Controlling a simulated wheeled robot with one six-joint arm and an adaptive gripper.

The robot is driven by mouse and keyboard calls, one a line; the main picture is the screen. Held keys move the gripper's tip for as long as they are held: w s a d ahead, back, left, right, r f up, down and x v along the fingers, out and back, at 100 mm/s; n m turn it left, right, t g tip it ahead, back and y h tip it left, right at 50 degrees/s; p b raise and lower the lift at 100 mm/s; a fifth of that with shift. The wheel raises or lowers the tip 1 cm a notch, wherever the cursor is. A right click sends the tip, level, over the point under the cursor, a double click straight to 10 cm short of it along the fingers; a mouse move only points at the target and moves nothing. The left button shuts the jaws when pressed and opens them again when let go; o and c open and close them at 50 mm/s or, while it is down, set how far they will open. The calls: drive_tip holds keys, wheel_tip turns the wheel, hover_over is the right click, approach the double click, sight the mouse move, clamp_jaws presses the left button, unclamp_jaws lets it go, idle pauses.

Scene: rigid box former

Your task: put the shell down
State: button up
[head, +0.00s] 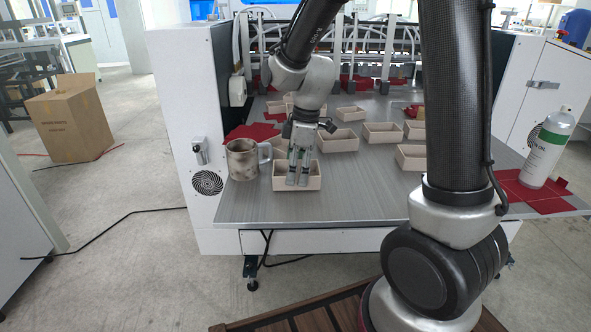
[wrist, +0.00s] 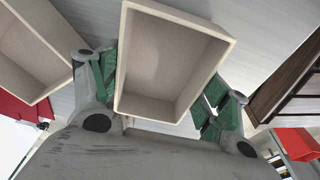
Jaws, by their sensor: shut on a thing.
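The shell is a small beige open-topped box (head: 316,181) near the left front of the metal table (head: 350,203). My gripper (head: 297,181) reaches down to it from above and is shut on it. In the wrist view the shell (wrist: 172,58) lies between the green-padded fingers, its open side facing the camera and its inside empty. The head view cannot show clearly whether its underside touches the table.
A grey mug (head: 241,160) stands just left of the shell. Several other beige shells, one of them here (head: 382,134), and red sheets (head: 252,133) lie behind. A spray can (head: 549,146) stands at the right. The table's front middle is clear.

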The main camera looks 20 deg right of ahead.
drive_tip(key=shift+f, duration=0.2)
drive_tip(key=o, duration=1)
drive_tip(key=shift+f, duration=0.15)
wheel_tip(320, 180, up, 12)
drive_tip(key=d, duration=0.2)
drive_tip(key=s+d+r+m+t, duration=0.1)
drive_tip(key=s+d+m, duration=0.2)
drive_tip(key=s, duration=0.3)
drive_tip(key=s+d+r+m+t+h, duration=0.1)
drive_tip(key=s+d+m, duration=0.3)
drive_tip(key=s+m, duration=0.2)
drive_tip(key=s+d+r+m+t, duration=0.1)
drive_tip(key=s+d+m, duration=0.3)
drive_tip(key=s, duration=0.4)
drive_tip(key=shift+s+d+r+m+t+h, duration=0.1)
drive_tip(key=shift+d+r+m+t+h, duration=0.25)
drive_tip(key=shift+r+m, duration=0.3)
drive_tip(key=shift+a+f, duration=0.1)
drive_tip(key=shift+a, duration=0.05)
